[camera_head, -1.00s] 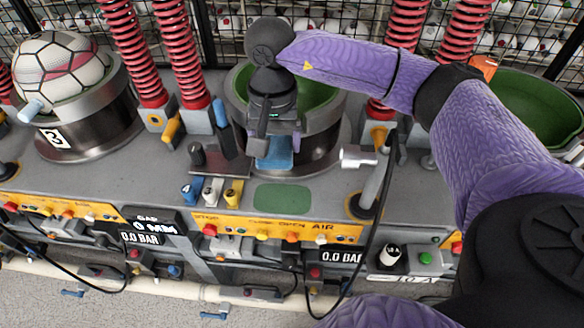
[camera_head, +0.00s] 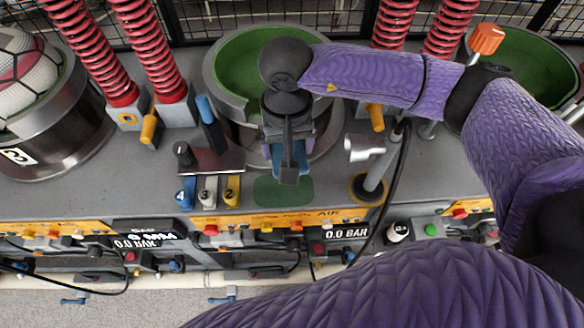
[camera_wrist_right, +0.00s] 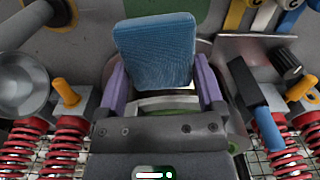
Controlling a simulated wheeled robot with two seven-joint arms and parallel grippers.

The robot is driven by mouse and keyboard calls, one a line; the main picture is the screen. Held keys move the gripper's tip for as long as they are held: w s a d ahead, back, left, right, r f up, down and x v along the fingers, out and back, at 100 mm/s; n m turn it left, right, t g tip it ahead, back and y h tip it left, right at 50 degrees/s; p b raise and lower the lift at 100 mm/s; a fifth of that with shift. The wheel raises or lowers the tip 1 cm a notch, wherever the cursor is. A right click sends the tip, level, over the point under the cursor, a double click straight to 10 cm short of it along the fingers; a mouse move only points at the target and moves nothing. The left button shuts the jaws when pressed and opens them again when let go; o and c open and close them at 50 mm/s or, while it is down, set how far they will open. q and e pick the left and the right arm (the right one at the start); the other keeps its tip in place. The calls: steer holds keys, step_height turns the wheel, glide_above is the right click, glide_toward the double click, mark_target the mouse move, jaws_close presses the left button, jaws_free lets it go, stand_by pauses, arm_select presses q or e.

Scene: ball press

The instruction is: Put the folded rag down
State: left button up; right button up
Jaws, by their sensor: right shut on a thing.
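The folded blue rag (camera_wrist_right: 155,52) is held between the two purple fingers of my right gripper (camera_wrist_right: 160,88) in the right wrist view. In the head view only parts of the rag (camera_head: 276,156) show beneath the dark wrist, just behind a green patch (camera_head: 283,193) on the grey bench. Part of the green patch (camera_wrist_right: 180,12) also shows past the rag in the wrist view. I cannot tell how high the rag is above the bench. My left gripper is not in view.
A green-lined round bowl (camera_head: 235,70) stands behind the gripper. A dark knob panel (camera_head: 205,157) with numbered levers is left of the patch; a metal post with a black cable (camera_head: 378,175) is right. Yellow button panels (camera_head: 275,219) run along the front edge.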

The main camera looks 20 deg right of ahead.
steer(key=p, duration=0.1)
steer(key=a+m+p, duration=0.1)
steer(key=p, duration=0.1)
steer(key=shift+s+a+f, duration=0.1)
steer(key=shift+s+f, duration=0.1)
step_height(320, 180, down, 9)
steer(key=shift+f+b, duration=0.1)
steer(key=shift+b, duration=0.35)
steer(key=shift+f, duration=0.2)
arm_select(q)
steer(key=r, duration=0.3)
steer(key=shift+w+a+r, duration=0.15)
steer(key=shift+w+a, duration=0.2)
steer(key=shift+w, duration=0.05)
arm_select(e)
steer(key=o, duration=0.7)
steer(key=shift+f, duration=0.15)
steer(key=shift+o, duration=0.6)
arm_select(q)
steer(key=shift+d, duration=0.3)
